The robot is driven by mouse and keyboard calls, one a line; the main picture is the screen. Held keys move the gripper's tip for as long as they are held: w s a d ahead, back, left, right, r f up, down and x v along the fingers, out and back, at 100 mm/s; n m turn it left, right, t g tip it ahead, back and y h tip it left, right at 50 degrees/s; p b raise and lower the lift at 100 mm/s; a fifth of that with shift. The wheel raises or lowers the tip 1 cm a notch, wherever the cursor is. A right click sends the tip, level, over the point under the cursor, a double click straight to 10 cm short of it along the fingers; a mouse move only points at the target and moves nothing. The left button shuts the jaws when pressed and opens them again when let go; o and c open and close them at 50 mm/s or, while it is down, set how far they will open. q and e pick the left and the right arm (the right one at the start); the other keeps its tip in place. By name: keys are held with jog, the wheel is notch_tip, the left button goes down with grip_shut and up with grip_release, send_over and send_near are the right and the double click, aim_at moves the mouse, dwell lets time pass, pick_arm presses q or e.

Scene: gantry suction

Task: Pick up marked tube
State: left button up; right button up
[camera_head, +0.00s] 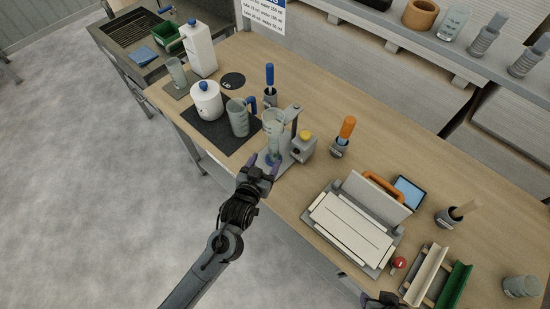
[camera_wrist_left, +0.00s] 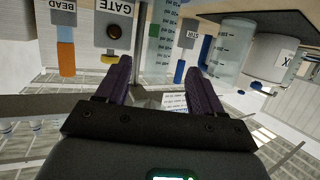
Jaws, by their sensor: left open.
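A clear graduated tube (camera_head: 273,122) stands upright in a grey stand (camera_head: 295,118) near the table's front edge. A greenish graduated tube, seemingly the same one, shows at the top of the left wrist view (camera_wrist_left: 163,38). I cannot tell which marking makes it the marked tube. My left gripper (camera_head: 265,167) is open and empty, just in front of the stand and apart from the tube. Its two purple fingers also show in the left wrist view (camera_wrist_left: 158,85). My right gripper (camera_head: 385,300) shows only partly at the bottom edge, and its jaws are unclear.
A clear jug (camera_head: 238,118) and a white lidded pot (camera_head: 206,101) stand on a black mat left of the stand. A white hinged device (camera_head: 350,230) lies farther right.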

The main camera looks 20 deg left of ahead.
aim_at(272, 151)
pick_arm(q)
jog(key=x, duration=0.4)
jog(key=shift+w+d, duration=0.1)
jog(key=shift+w, duration=0.2)
jog(key=shift+w+f, duration=0.25)
jog(key=shift+w, duration=0.3)
jog(key=shift+b+x, duration=0.45)
jog(key=shift+x, duration=1.85)
jog(key=shift+f, duration=0.15)
jog(key=shift+s, duration=0.1)
jog(key=c, duration=1.1)
